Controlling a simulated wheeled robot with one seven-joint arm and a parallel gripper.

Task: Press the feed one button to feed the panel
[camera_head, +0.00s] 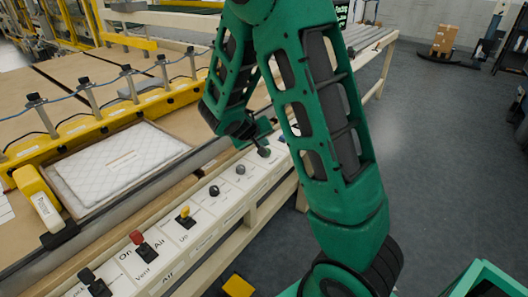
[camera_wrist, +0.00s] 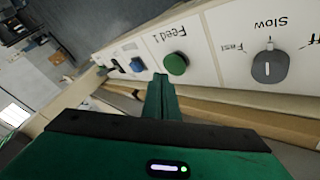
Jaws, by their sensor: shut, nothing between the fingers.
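The feed one button is a round green button (camera_wrist: 176,63) under the "Feed 1" label on the white control strip in the wrist view. My gripper (camera_wrist: 161,80) is shut and empty. Its fingertips are close beside the button, a little below and left of it in that view; I cannot tell whether they touch it. In the head view my green arm reaches down over the far part of the control strip (camera_head: 160,228), and the button cannot be made out there. A white quilted panel (camera_head: 120,162) lies flat on the machine bed.
A grey Slow/Fast knob (camera_wrist: 268,66) sits right of the button in the wrist view, and a blue switch (camera_wrist: 137,65) sits left. Nearer along the strip are a yellow switch (camera_head: 185,214) and a red switch (camera_head: 137,238). Open floor (camera_head: 440,130) lies right.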

